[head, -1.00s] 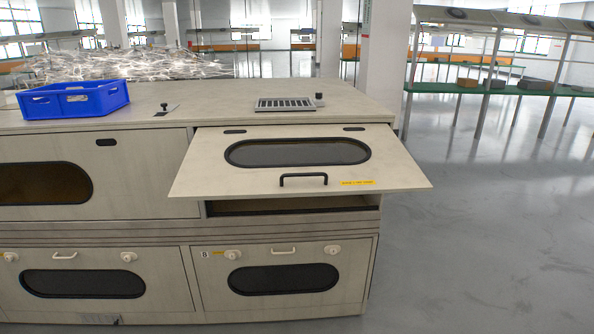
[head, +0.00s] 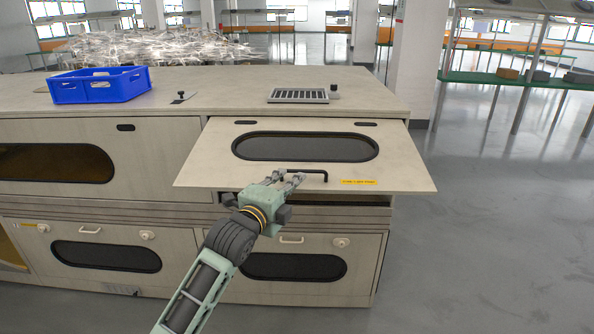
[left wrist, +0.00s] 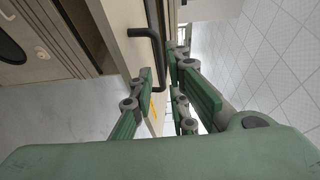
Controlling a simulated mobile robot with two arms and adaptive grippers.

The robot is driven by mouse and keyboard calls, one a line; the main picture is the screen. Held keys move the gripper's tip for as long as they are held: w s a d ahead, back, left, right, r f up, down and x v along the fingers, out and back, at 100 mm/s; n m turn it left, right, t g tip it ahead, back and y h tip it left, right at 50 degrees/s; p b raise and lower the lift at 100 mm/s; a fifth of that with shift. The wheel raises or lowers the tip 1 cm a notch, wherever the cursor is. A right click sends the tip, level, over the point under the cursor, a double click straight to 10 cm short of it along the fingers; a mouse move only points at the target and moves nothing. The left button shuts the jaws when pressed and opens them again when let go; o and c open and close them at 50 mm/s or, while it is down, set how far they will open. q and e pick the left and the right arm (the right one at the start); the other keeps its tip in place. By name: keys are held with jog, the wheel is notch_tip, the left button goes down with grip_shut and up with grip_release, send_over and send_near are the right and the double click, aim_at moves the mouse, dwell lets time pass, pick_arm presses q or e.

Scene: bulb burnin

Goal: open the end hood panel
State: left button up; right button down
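The end hood panel (head: 205,168) is a pale beige flap with a dark oval window, tilted outward from the right end of the cabinet, its lower edge swung out over a dark gap. Its black bar handle (head: 318,171) is near the lower edge, beside a yellow label. My left gripper (head: 297,180) is at the left part of the handle, partly covering it. In the left wrist view the fingers (left wrist: 160,78) are spread apart, with the black handle (left wrist: 155,40) just ahead and near the gap between them. Contact is unclear. My right gripper is out of view.
A blue crate (head: 100,86) and a dark slotted grille (head: 298,96) are on the cabinet top (head: 225,82). Lower doors with pale handles (head: 291,240) are below the panel. Open grey floor (head: 500,240) lies to the right.

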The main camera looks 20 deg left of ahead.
pick_arm(q)
jog(key=shift+w+d+f+p, duration=0.1)
jog(key=shift+w+d+p, duration=0.1)
jog(key=shift+w, duration=1)
jog(key=shift+w+d+p, duration=0.15)
jog(key=shift+w, duration=1)
jog(key=shift+w+d+f+p, duration=0.1)
jog(key=shift+w+d+p, duration=0.1)
jog(key=shift+w, duration=1)
grip_shut()
